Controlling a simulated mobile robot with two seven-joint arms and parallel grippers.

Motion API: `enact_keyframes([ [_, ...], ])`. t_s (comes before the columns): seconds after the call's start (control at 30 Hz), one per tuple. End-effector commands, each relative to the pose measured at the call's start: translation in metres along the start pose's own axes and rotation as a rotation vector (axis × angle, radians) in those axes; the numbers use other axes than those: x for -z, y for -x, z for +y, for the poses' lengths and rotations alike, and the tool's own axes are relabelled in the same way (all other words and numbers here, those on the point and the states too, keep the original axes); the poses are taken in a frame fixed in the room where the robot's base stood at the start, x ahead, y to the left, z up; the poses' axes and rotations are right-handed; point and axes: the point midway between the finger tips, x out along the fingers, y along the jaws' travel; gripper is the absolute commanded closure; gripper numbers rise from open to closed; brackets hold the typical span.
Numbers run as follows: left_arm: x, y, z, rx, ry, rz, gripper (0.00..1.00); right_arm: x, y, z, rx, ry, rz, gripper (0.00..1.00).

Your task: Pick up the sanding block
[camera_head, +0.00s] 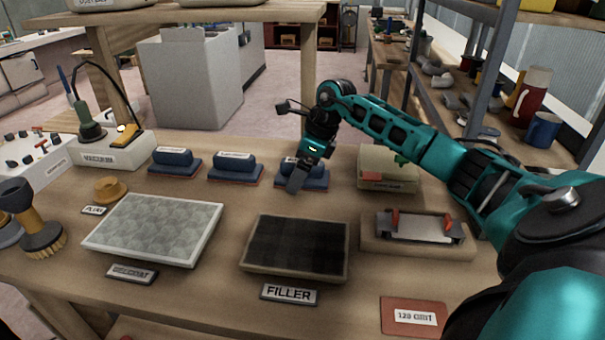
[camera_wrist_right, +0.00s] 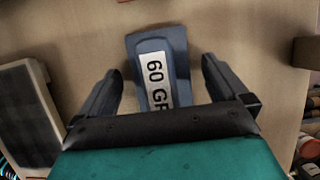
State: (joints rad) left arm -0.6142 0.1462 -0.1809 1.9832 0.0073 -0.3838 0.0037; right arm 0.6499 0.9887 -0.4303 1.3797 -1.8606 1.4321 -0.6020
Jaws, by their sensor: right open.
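Three blue sanding blocks with reddish bases stand in a row on the wooden bench: one at left (camera_head: 175,161), one in the middle (camera_head: 235,167) and one at right (camera_head: 318,179). My right gripper (camera_head: 297,184) points down at the right block and partly hides it. In the right wrist view the open fingers (camera_wrist_right: 160,72) are on either side of a blue block (camera_wrist_right: 150,44) labelled "60 GR", the rest of the label cut off. I cannot tell whether the fingers touch it. My left gripper is not in view.
A gelcoat panel (camera_head: 155,227) and a dark filler panel (camera_head: 297,246) lie in front. A box (camera_head: 388,168) and a wooden tray with a metal-plated tool (camera_head: 418,232) are to the right. A vacuum stand (camera_head: 115,152) is at left.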

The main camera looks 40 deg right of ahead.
Motion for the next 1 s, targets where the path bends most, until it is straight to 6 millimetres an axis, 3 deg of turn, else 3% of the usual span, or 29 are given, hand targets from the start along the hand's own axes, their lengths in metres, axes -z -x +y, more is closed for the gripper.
enact_keyframes([
  [0.47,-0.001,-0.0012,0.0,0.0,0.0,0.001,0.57,0.0016,-0.0026,-0.0004,0.001,-0.001,0.0,0.0],
  [1.0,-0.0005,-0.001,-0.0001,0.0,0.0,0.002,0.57,0.0014,-0.0025,-0.0002,0.0,-0.001,0.0,0.51],
])
